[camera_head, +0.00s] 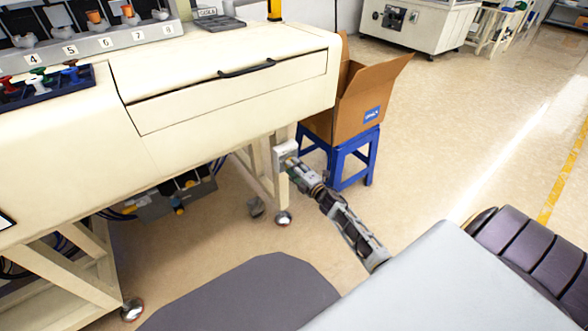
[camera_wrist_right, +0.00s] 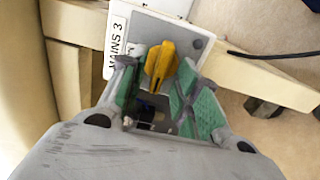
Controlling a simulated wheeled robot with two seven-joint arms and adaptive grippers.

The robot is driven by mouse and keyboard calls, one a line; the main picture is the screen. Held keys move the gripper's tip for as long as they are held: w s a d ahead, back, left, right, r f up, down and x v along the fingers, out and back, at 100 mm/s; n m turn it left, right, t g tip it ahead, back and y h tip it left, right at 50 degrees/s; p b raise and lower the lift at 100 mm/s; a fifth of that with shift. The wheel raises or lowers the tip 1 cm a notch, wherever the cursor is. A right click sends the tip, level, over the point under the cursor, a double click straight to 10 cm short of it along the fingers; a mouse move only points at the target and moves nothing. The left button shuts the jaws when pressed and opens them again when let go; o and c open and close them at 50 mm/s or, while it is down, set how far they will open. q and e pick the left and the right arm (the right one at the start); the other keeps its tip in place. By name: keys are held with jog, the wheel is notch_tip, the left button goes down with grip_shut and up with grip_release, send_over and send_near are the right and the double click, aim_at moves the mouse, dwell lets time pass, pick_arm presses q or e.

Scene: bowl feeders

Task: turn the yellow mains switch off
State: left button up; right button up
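The yellow mains switch (camera_wrist_right: 160,62) is a handle on a white plate marked "MAINS 3" (camera_wrist_right: 114,50) in the right wrist view. The handle runs nearly up and down in that picture, leaning slightly. My right gripper (camera_wrist_right: 158,82) has its green-padded fingers apart, one on each side of the handle. A gap shows on the left; I cannot tell whether the right finger touches it. In the head view my right gripper (camera_head: 291,163) is at the pale switch box (camera_head: 286,148) on the machine's leg; the yellow handle is hidden there. My left gripper is not in view.
The cream machine bench (camera_head: 190,60) overhangs just left of my right gripper. A blue stool (camera_head: 352,155) with an open cardboard box (camera_head: 362,100) stands close behind it. A dark cable (camera_wrist_right: 270,55) runs right of the switch plate. Open floor lies to the right.

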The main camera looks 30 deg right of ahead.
jog(key=shift+s, duration=0.15)
jog(key=s, duration=1.1)
jog(key=shift+s+d, duration=0.35)
jog(key=shift+d, duration=0.1)
dwell(0.5)
dwell(0.4)
